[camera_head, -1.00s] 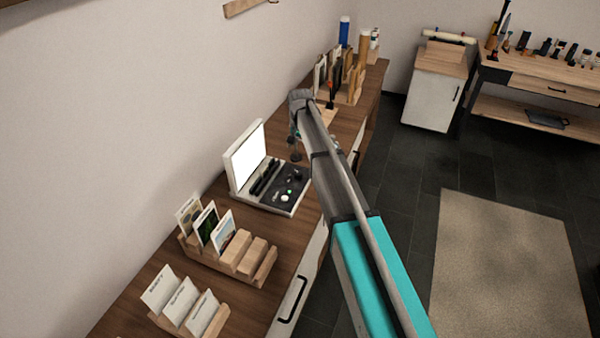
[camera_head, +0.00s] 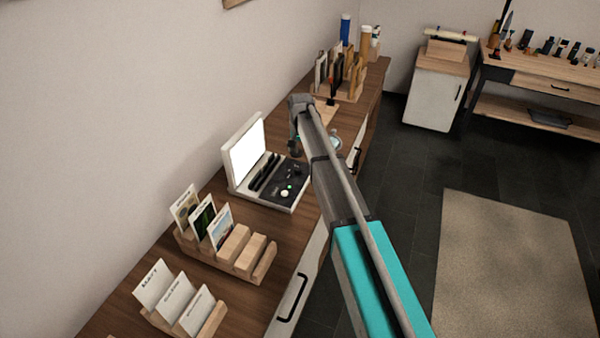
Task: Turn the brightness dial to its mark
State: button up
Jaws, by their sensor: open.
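A white light box (camera_head: 300,206) stands open on the wooden desk, with a bright lit panel (camera_head: 246,152) in its raised lid. Its dark control panel (camera_head: 279,199) carries small knobs, a pale round button (camera_head: 285,193) and a green light. A small dark knob (camera_head: 297,172) shows at the panel's far right. I cannot tell which knob is the brightness dial, and its mark is too small to see. My gripper (camera_head: 295,148) is open and points down beyond the box's far right corner, apart from the knobs. The arm hides the desk behind it.
A rack of picture cards (camera_head: 225,252) and a rack of white cards (camera_head: 190,318) stand at the near end of the desk. An upright rack (camera_head: 345,88) with bottles stands at the far end. A round glassy object (camera_head: 335,141) lies beside my arm.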

aim_at(299, 168)
jog(key=shift+a+f+b, duration=0.15)
jog(key=shift+f+b, duration=4.15)
jog(key=shift+f, duration=0.25)
grip_shut()
jog(key=shift+d, duration=0.25)
jog(key=shift+a, duration=0.1)
